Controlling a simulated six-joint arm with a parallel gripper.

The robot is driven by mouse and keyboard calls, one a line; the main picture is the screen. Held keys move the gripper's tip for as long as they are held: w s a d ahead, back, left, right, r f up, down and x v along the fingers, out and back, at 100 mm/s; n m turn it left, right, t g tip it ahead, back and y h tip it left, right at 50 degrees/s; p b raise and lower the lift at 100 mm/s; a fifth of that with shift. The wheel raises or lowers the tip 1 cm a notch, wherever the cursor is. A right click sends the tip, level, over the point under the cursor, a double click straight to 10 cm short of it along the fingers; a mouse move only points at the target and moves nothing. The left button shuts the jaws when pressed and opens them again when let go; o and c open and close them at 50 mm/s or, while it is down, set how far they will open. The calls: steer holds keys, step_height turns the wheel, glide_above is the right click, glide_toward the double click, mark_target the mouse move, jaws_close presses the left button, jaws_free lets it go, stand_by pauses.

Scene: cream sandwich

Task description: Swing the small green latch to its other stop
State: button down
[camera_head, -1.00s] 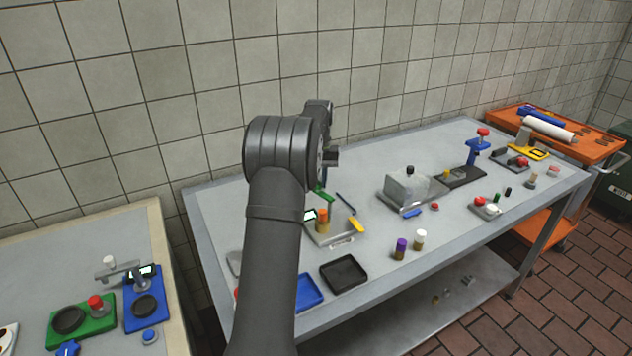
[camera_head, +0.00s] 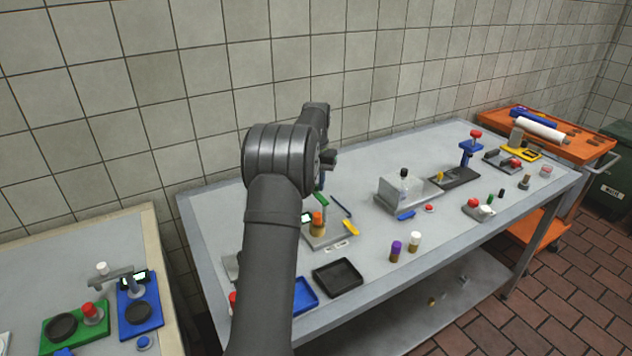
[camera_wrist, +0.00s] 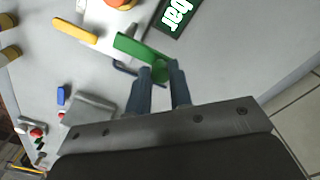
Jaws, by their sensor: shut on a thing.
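The small green latch (camera_head: 321,199) is at the back of a light grey fixture plate (camera_head: 318,243) on the grey table. In the wrist view the latch (camera_wrist: 142,47) is a flat green bar with a round green end, beside the plate's edge. My gripper (camera_wrist: 160,88) is shut on the round end, with one dark finger on each side of it. In the head view my gripper (camera_head: 322,184) is just above and behind the latch, partly hidden by my arm.
An orange-topped knob (camera_head: 318,220), a small screen (camera_head: 307,217) and a yellow lever (camera_head: 351,228) are on the fixture. A dark bent rod (camera_head: 341,206) lies nearby. A black tray (camera_head: 338,277) and a blue tray (camera_head: 304,296) stand in front.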

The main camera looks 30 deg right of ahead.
steer(key=c, duration=1.3)
jaws_free()
steer(key=shift+r, duration=0.1)
step_height(320, 180, up, 17)
steer(key=shift+r, duration=0.15)
step_height(320, 180, down, 18)
steer(key=shift+r, duration=0.25)
